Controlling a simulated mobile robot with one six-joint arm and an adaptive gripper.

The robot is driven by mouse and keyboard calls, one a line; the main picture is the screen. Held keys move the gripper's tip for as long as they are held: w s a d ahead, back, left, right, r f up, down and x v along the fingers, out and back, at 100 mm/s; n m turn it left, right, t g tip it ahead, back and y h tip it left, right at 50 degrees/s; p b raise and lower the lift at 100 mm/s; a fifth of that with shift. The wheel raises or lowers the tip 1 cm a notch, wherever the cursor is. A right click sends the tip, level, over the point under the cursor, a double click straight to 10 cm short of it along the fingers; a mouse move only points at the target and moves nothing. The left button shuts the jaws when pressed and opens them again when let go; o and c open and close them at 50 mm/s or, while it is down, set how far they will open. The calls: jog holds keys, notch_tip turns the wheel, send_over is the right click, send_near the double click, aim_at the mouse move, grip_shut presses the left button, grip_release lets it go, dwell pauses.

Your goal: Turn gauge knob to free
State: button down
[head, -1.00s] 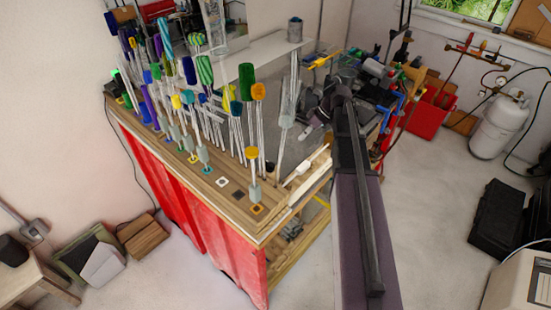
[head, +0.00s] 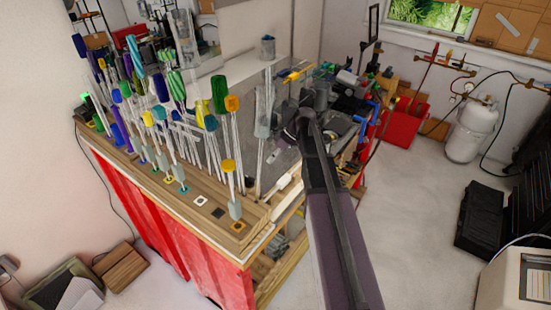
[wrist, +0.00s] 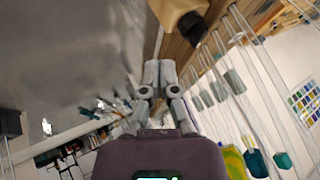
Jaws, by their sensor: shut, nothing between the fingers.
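My gripper (wrist: 160,68) shows in the middle of the wrist view, its two grey fingers together with nothing between them. A tan block with a dark round end (wrist: 188,22) is close by at the top of that view, just beyond and right of the fingertips, and apart from them. I cannot tell whether it is the gauge knob. In the head view my arm reaches over the right end of the bench and hides much of what lies there. I cannot make out a gauge knob or its setting in the head view.
Several upright glass rods with coloured tops, such as an orange-topped one (head: 229,166), crowd the wooden bench top (head: 200,222). Rods also hang close on the right of the wrist view.

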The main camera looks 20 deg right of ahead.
aim_at(249, 180)
jog(key=shift+s+a+f+b, duration=0.35)
jog(key=shift+a+f+b, duration=0.25)
jog(key=shift+a, duration=0.4)
jog(key=shift+s+a+f+b, duration=0.45)
jog(key=shift+a+f, duration=0.2)
jog(key=shift+a, duration=0.4)
jog(key=shift+s+a+f+b, duration=0.3)
jog(key=shift+a+f+b, duration=0.3)
jog(key=shift+a, duration=0.4)
jog(key=shift+s+a, duration=0.1)
jog(key=shift+a, duration=0.05)
